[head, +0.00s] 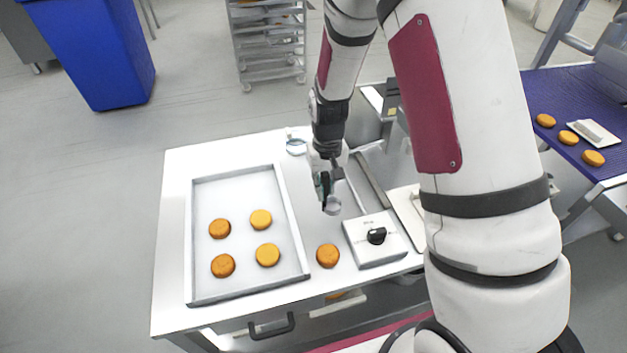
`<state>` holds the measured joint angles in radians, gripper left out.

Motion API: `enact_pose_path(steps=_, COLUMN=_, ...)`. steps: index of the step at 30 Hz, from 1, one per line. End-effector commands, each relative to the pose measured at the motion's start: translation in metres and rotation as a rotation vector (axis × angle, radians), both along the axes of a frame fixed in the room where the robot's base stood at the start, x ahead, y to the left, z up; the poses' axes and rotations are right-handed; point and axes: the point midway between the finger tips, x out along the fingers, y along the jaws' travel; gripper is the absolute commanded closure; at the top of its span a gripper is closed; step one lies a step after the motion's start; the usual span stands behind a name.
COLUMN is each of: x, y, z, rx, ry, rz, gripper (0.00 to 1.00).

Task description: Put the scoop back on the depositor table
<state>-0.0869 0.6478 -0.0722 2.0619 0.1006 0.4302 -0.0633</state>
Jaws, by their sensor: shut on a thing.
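My gripper (327,188) points down over the depositor table (175,240), right of the tray. It is shut on the scoop (332,207), whose small silvery end shows just below the fingertips. The rest of the scoop is hidden by the fingers or too small to make out. The scoop looks close to the table top, but I cannot tell whether it touches it. The white table top carries a tray and a control box.
A metal tray (205,283) with several orange-brown rounds fills the table's left half. A loose round (328,255) lies beside a white box with a black knob (376,236). A small round dish (296,146) is at the back. A purple conveyor (570,100) stands right.

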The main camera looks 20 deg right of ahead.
Motion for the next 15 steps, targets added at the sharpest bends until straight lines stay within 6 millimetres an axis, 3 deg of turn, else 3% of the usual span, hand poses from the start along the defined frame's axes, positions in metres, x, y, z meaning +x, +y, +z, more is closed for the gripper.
enact_pose_path(steps=6, x=0.046, y=0.007, z=-0.005, rx=-0.001, ry=-0.001, rz=0.0, gripper=1.0)
enact_pose_path(steps=15, x=0.071, y=0.01, z=-0.008, rx=0.0, ry=-0.001, rz=0.0, gripper=1.0)
